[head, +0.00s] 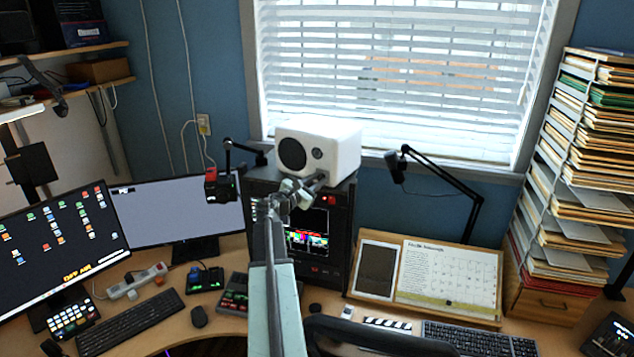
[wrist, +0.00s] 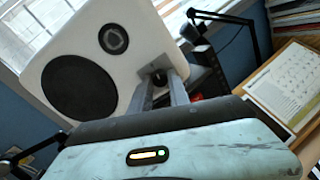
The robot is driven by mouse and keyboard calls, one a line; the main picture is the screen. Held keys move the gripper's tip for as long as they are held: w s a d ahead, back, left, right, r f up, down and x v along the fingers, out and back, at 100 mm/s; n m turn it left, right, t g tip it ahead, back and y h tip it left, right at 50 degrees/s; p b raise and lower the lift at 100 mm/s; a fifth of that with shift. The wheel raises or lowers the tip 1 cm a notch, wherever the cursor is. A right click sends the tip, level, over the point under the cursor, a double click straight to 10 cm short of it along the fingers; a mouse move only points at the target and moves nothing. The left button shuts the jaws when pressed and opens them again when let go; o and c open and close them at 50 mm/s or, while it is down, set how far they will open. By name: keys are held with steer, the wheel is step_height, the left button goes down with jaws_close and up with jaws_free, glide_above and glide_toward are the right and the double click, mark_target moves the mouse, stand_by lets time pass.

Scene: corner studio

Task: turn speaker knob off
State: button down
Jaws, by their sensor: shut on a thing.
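The white speaker (head: 340,143) stands on top of a black equipment rack below the window, its front with a dark round cone and a smaller round driver facing me. It fills the upper left of the wrist view (wrist: 140,45). A small dark knob (wrist: 159,78) sits on the speaker's lower front corner. My gripper (head: 318,181) reaches up to that corner; in the wrist view its two fingers are shut on the knob, one on each side. In the head view the knob is hidden by my gripper. I cannot tell which way the knob is turned.
The black rack (head: 341,240) stands under the speaker. Monitors (head: 176,210) stand left; a calendar board (head: 450,270) and stacked folders (head: 580,150) are right.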

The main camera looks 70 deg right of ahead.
steer(key=shift+f+n, duration=0.1)
steer(key=shift+n, duration=0.4)
steer(key=c, duration=1.2)
jaws_free()
steer(key=shift+c, duration=0.2)
steer(key=shift+a, duration=0.1)
steer(key=v, duration=0.7)
steer(key=shift+a, duration=0.35)
steer(key=shift+w, duration=0.1)
